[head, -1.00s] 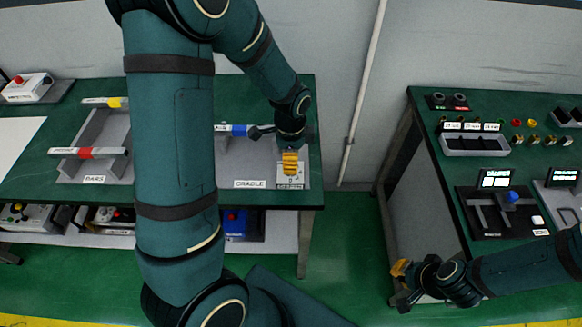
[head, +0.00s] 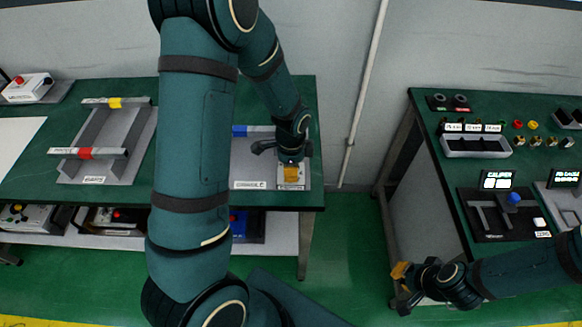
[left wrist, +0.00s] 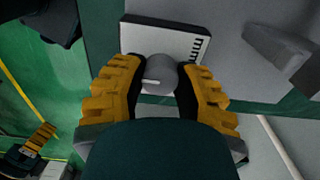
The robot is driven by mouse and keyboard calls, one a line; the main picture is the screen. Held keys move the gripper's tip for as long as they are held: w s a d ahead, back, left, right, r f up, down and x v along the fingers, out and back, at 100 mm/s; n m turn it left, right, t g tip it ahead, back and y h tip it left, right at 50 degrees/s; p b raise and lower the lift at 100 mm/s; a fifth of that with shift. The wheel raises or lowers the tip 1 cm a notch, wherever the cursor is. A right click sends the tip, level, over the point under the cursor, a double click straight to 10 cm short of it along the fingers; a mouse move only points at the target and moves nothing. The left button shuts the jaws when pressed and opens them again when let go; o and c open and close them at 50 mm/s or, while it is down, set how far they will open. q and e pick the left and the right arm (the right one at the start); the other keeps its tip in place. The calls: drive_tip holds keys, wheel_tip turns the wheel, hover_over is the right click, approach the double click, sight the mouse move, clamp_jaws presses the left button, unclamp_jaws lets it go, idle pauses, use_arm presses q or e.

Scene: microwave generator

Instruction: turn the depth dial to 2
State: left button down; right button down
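The depth dial (left wrist: 160,75) is a round grey knob with a pale pointer line, beside a white panel (left wrist: 165,38) with black tick marks. The panel (head: 301,180) also shows at the right end of the left table. My left gripper (head: 291,173) points down over it. In the left wrist view, its yellow fingers (left wrist: 162,80) stand on both sides of the dial, very near or touching. Whether they press on it I cannot tell. In the head view the gripper hides the dial. My right gripper (head: 402,286) is open and empty, away from the dial.
The grey cradle (head: 262,165) is just left of the panel. A grey bars tray (head: 105,160) holds bars with red and yellow bands. The right bench (head: 440,220) carries a caliper station (head: 500,212) and other fixtures. A pale pipe (head: 365,90) runs up the wall between the tables.

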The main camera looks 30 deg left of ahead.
use_arm(q)
drive_tip(key=shift+n, duration=0.3)
drive_tip(key=n+b, duration=0.1)
drive_tip(key=n, duration=0.2)
drive_tip(key=shift+n, duration=0.3)
drive_tip(key=shift+n+b, duration=0.3)
drive_tip(key=shift+n, duration=1.9)
drive_tip(key=c, duration=0.6)
unclamp_jaws()
drive_tip(key=shift+r, duration=0.15)
